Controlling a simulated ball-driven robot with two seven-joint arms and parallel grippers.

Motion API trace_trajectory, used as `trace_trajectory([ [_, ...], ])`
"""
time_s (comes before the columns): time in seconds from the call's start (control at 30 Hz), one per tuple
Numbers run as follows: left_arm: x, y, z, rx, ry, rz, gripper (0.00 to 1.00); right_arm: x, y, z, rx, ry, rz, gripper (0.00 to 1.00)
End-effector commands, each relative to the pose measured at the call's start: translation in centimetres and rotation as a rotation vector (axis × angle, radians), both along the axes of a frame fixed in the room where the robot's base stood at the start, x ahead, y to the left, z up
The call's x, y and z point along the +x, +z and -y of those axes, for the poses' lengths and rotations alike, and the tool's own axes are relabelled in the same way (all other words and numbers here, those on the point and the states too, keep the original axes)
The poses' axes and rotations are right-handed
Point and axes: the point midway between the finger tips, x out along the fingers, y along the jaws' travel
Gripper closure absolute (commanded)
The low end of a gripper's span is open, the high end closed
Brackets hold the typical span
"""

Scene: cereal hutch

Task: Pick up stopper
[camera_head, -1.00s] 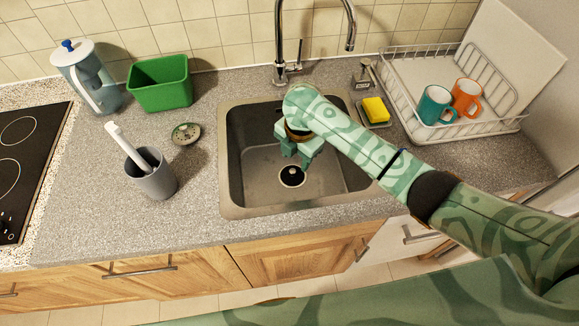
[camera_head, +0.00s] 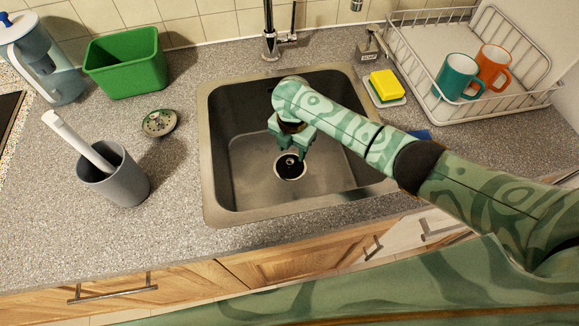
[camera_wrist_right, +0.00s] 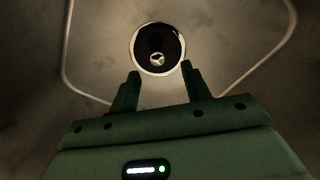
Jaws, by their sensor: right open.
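My right gripper (camera_head: 289,150) is inside the sink (camera_head: 226,180), pointing down over the drain (camera_head: 290,167). In the right wrist view, its two fingers (camera_wrist_right: 161,74) are apart with nothing between them. The drain (camera_wrist_right: 158,49) shows there just beyond the fingertips, as a pale ring around a dark round centre with a small shiny piece in the middle. I cannot tell whether this dark centre is the stopper or an open hole. A round metal disc with a patterned face (camera_head: 159,122) lies on the counter left of the sink. My left gripper is not in view.
A grey cup holding a white brush (camera_head: 122,180), a green bin (camera_head: 125,65) and a pitcher (camera_head: 42,65) stand left of the sink. The tap (camera_head: 269,40) rises behind it. A sponge (camera_head: 386,85) and a rack with mugs (camera_head: 457,75) are at right.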

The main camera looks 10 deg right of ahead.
Motion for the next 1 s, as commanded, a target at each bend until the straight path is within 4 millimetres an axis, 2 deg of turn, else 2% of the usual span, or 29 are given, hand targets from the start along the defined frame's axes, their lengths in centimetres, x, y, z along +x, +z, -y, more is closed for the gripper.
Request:
trace_trajectory([
  [0.33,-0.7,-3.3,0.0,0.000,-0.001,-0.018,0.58,0.2,-5.1,-0.3,-0.001,0.000,-0.004,0.53],
  [0.57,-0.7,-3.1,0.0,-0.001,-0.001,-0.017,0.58,0.3,-5.0,-0.4,0.000,0.000,0.001,0.53],
  [0.6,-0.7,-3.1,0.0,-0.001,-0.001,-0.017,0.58,0.3,-5.0,-0.4,0.000,0.000,0.001,0.58],
  [0.7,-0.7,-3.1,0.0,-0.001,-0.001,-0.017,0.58,0.3,-5.0,-0.4,0.000,0.000,0.001,0.86],
  [0.77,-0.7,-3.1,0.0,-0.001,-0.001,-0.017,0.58,0.3,-5.0,-0.4,-0.001,0.000,0.001,1.00],
  [1.0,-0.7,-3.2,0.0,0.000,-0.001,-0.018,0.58,0.3,-5.1,-0.4,-0.001,0.000,0.001,1.00],
])
